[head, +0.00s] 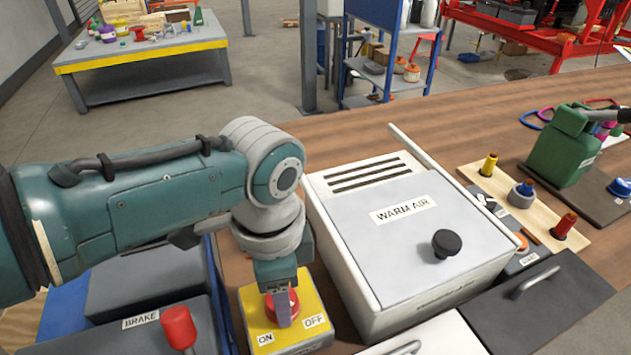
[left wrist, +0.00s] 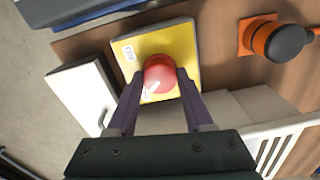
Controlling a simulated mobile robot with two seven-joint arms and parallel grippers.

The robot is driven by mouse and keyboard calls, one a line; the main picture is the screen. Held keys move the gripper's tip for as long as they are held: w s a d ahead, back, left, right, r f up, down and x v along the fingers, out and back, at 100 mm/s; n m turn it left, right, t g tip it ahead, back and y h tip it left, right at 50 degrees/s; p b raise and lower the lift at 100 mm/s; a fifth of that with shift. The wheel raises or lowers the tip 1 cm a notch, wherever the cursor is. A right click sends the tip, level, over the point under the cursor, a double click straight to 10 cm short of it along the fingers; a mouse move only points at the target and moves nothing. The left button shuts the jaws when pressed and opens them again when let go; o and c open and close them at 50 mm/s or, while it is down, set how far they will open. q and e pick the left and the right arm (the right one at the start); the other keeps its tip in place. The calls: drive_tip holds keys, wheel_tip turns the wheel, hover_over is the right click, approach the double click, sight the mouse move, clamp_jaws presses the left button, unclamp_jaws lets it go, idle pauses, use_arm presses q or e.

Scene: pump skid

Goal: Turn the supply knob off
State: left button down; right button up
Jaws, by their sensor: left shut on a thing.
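The red supply knob (head: 293,300) sits on a yellow plate (head: 254,304) with an ON label at its front left and an OFF label at its front right. My left gripper (head: 282,312) comes down from above and is shut on the knob, hiding part of it in the head view. In the left wrist view, the fingers of my left gripper (left wrist: 160,88) stand on both sides of the red knob (left wrist: 160,70). One label on the yellow plate (left wrist: 180,38) shows, too small to read surely. My right gripper is not in view.
A grey WARM AIR box (head: 380,255) with a black knob (head: 446,243) stands just right of the plate. A red-topped BRAKE lever (head: 178,325) stands at the left. A green can (head: 560,150) and a wooden board with coloured pegs lie farther right.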

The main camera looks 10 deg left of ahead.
use_arm(q)
drive_tip(key=shift+n, duration=0.8)
drive_tip(key=shift+c, duration=1.4)
unclamp_jaws()
drive_tip(key=shift+r+p, duration=0.45)
drive_tip(key=shift+p, duration=0.05)
wheel_tip(320, 180, up, 9)
drive_tip(key=p, duration=0.3)
drive_tip(key=shift+p, duration=0.35)
drive_tip(key=shift+s, duration=0.1)
